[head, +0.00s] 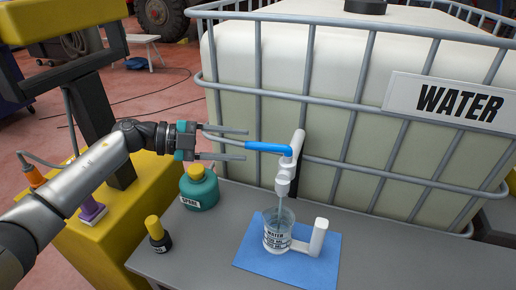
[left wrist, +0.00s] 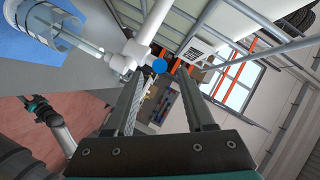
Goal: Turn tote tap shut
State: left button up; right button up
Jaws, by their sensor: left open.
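The white tote tap (head: 287,175) sticks out from the front of the caged water tote (head: 340,120). Its blue lever (head: 266,147) points left, roughly level. A thin stream of water runs from the spout into a clear jug (head: 278,241) below, which holds some water. My left gripper (head: 246,145) is open, its two fingers above and below the lever's free end at the fingertips. In the left wrist view the lever's blue end (left wrist: 159,66) shows between the fingertips (left wrist: 160,72); I cannot tell whether they touch. My right gripper is not in view.
The jug stands on a blue mat (head: 250,268) on a grey bench (head: 400,262). A green bottle (head: 199,192) stands below my left gripper. A small dark bottle with a yellow cap (head: 158,236) stands at the bench's left. Cage bars lie close behind the tap.

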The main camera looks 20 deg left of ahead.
aim_at(246, 146)
pick_arm(q)
jog(key=x, duration=0.5)
jog(key=shift+w+d+b, duration=0.15)
jog(key=shift+b, duration=0.2)
grip_shut()
dwell(1.1)
